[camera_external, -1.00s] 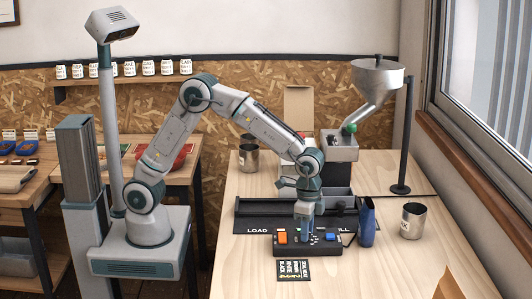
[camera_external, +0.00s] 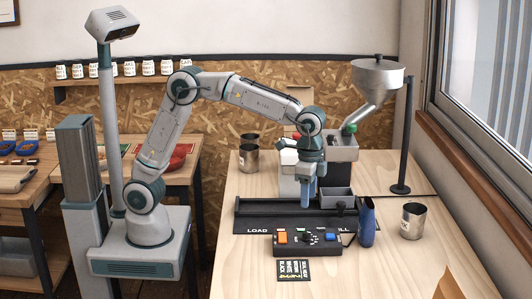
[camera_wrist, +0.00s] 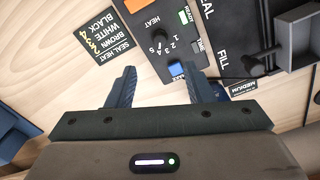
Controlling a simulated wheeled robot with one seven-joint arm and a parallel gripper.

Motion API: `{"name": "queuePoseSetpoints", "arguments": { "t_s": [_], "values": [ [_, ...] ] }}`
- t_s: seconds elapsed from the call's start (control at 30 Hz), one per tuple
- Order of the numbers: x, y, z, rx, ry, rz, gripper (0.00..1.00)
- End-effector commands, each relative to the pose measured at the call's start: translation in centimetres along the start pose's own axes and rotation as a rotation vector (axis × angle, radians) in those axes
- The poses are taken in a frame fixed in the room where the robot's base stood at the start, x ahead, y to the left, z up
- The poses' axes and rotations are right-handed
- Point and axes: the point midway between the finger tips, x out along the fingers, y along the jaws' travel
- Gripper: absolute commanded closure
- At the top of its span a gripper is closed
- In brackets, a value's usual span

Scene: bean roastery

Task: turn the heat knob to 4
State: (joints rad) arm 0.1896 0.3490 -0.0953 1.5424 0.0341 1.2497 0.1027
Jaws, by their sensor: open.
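The black control box (camera_external: 307,245) sits on the table below my gripper. Its dark heat knob (camera_external: 307,238) is between an orange button (camera_external: 282,237) and a blue button (camera_external: 329,237). In the wrist view the knob (camera_wrist: 159,36) lies beyond my fingertips, with white numbers around it; its exact setting is too small to read. My gripper (camera_external: 308,204) points down, open and empty, above and apart from the box. Both blue fingers show in the wrist view, with a wide gap between the tips (camera_wrist: 158,78).
A black card (camera_external: 293,270) listing seal heats lies in front of the box. A dark blue object (camera_external: 367,222) and a metal cup (camera_external: 412,220) stand to the right. The black sealer tray (camera_external: 260,224) lies behind. The front table is mostly clear.

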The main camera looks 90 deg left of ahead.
Motion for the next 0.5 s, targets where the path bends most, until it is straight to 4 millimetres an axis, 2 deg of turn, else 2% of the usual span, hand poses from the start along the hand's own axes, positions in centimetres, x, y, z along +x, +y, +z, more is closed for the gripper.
{"name": "queuePoseSetpoints", "arguments": {
  "t_s": [0.1, 0.2, 0.5],
  "values": [
    [-1.5, 0.0, -0.1, 0.0, 0.002, 0.0, 0.53],
    [-2.1, 0.0, 0.0, 0.0, 0.0, 0.0, 0.53],
    [-2.3, 0.0, 0.0, 0.0, 0.0, 0.0, 0.53]
  ]
}}
